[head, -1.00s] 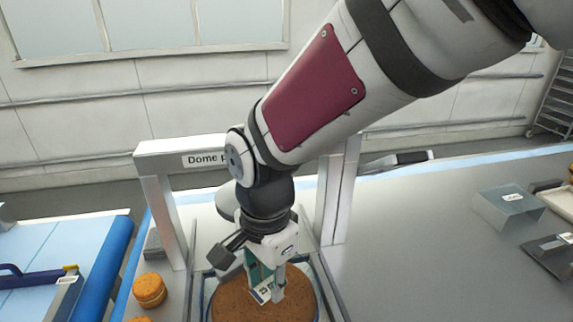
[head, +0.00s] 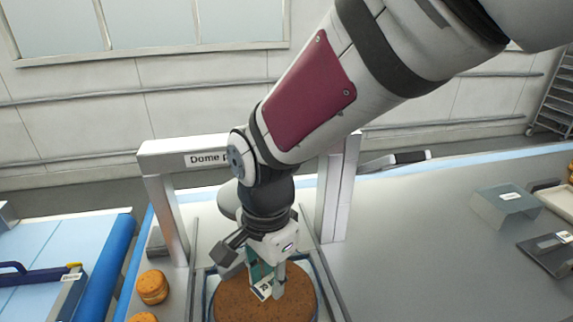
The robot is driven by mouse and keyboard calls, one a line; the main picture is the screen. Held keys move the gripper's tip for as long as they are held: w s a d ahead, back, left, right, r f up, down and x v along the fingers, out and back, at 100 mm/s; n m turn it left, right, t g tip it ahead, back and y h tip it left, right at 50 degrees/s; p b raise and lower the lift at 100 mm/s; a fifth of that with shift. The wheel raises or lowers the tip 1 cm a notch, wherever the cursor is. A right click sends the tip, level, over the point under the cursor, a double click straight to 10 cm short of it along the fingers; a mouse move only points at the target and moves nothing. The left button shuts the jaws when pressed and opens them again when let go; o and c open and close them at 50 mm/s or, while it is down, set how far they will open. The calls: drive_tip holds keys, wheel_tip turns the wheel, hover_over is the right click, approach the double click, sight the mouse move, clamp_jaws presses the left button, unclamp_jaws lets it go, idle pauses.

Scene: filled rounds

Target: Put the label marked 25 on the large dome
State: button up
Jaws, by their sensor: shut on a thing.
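A large brown round, apparently the large dome (head: 232,305), lies at the bottom centre under the metal frame, partly cut off by the picture edge. My gripper (head: 268,284) points down over its upper middle and is shut on a small white label (head: 262,291). The label has a dark mark that is too small to read surely. It hangs tilted at the fingertips, close above or touching the round; I cannot tell which.
A metal frame (head: 166,205) marked "Dome p..." stands around the round. Small brown rounds (head: 151,287) lie to its left. A blue-edged belt (head: 60,250) is at far left. A clear box (head: 505,207) and a dark tray (head: 550,250) stand at right. The grey table between is clear.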

drive_tip(key=shift+f, duration=0.25)
idle(0.6)
drive_tip(key=o, duration=1.3)
drive_tip(key=shift+r, duration=0.1)
drive_tip(key=shift+r+p, duration=2.5)
drive_tip(key=shift+r, duration=0.9)
